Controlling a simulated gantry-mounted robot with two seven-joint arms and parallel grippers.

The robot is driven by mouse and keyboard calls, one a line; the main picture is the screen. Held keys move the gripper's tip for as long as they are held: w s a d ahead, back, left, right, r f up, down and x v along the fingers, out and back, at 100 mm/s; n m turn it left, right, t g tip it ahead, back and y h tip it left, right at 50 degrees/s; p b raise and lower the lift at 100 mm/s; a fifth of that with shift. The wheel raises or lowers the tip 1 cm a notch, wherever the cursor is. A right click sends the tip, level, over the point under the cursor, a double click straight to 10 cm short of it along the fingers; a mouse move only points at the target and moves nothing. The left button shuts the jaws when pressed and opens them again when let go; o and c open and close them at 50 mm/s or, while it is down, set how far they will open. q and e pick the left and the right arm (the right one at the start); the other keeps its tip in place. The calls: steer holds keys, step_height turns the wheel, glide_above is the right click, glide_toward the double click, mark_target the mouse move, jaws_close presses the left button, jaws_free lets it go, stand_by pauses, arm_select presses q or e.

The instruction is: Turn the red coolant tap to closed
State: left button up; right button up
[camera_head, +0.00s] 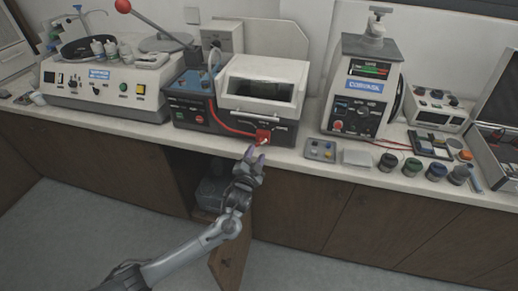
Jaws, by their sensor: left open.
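The red coolant tap (263,136) is on the front of the dark machine with the white hood (266,84), at its lower right. A red tube runs to the tap from the left along the machine's front. I cannot tell whether a fingertip touches the tap. The tap's exact handle angle is too small to read. My right gripper is not in view.
A grinder-polisher (107,88) stands to the left and a tall press-like machine (364,90) to the right. A cupboard door (232,253) hangs open below, near my left arm.

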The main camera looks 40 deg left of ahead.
mark_target(260, 144)
arm_select(q)
steer(key=shift+b+x, duration=0.5)
steer(key=shift+x, duration=2.05)
steer(key=shift+d, duration=0.15)
jaws_close()
